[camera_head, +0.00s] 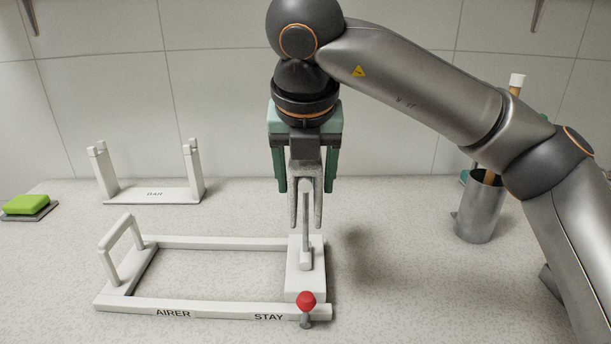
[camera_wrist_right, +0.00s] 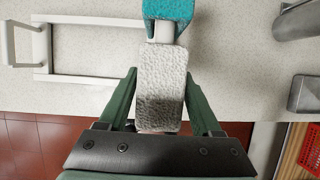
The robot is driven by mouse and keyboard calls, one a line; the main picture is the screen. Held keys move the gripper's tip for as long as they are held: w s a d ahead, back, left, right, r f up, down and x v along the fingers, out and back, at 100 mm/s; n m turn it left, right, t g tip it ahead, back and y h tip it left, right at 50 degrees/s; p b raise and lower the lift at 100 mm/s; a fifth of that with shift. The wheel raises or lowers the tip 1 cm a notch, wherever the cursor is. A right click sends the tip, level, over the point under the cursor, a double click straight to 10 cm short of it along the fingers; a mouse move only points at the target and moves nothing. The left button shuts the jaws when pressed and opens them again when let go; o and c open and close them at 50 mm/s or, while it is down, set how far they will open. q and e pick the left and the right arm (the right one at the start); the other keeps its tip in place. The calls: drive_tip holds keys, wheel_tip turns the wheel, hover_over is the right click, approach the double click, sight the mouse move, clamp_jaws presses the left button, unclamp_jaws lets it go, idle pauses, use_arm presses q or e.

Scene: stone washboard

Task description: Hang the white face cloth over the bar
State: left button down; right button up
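The white face cloth (camera_head: 306,170) looks pale grey and hangs folded, with two tails pointing down. My right gripper (camera_head: 306,186) points down, its green fingers either side of the cloth's upper part and seemingly closed on it. The wrist view shows the cloth's bumpy white face (camera_wrist_right: 162,85) between the fingers. Below is the white airer frame (camera_head: 215,243), with a block (camera_head: 292,278) and a slim upright (camera_head: 306,235) at its right end. In the head view the tails sit either side of the upright's top; whether they touch is unclear. My left gripper is out of view.
A red knob (camera_head: 306,300) stands at the frame's front right corner. A white stand marked BAR (camera_head: 152,195) is behind left, a green sponge (camera_head: 27,204) far left. A metal cup (camera_head: 480,210) with sticks stands right. Counter is clear between frame and cup.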

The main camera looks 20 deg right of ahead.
drive_tip(key=o, duration=0.3)
